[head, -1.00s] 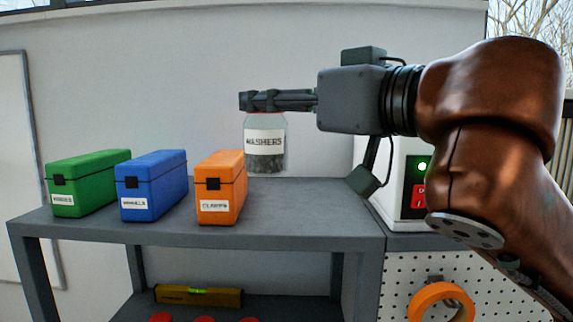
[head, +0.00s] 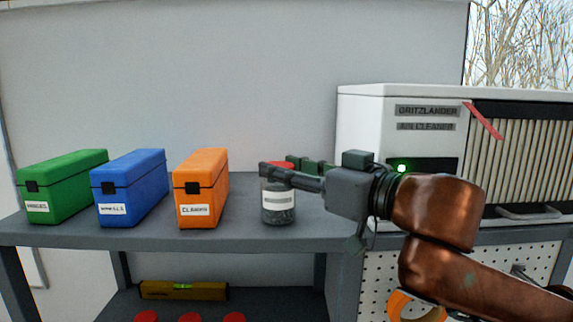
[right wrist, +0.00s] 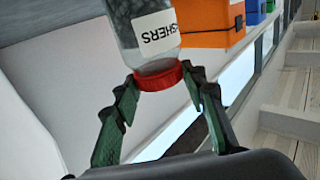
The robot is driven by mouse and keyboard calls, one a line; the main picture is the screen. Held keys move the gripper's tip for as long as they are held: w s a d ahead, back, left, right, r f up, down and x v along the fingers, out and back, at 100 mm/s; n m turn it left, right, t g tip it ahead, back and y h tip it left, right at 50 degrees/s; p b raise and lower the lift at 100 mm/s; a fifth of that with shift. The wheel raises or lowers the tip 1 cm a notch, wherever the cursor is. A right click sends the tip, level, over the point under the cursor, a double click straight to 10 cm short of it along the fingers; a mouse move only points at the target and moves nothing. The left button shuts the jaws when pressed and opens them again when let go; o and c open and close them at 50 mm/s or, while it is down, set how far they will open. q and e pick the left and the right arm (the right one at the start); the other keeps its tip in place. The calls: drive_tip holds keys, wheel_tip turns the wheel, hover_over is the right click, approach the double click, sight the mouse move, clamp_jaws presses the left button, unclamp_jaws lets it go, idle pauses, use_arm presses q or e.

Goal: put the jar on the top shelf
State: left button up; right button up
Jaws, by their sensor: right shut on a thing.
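My left gripper is not in view.
Green (head: 62,187), blue (head: 130,189) and orange (head: 201,189) cases stand in a row left of the jar. A white air cleaner (head: 365,120) stands to the right. A yellow level (head: 183,290) and red round things lie on the shelf below.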

drive_tip(key=shift+w+a+f, duration=0.1)
drive_tip(key=shift+a+f, duration=0.05)
drive_tip(key=o, duration=1.2)
drive_tip(key=shift+w, duration=0.1)
drive_tip(key=shift+c, duration=0.2)
drive_tip(key=o, duration=0.3)
drive_tip(key=shift+s, duration=0.2)
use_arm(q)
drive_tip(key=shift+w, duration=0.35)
use_arm(e)
drive_tip(key=shift+w, duration=0.1)
drive_tip(key=shift+d, duration=0.25)
use_arm(q)
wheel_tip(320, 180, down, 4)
drive_tip(key=b, duration=0.3)
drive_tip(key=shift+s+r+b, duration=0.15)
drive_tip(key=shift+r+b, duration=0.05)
drive_tip(key=shift+b, duration=0.1)
use_arm(e)
drive_tip(key=v, duration=1.1)
drive_tip(key=shift+s+d, duration=0.15)
drive_tip(key=shift+s, duration=0.25)
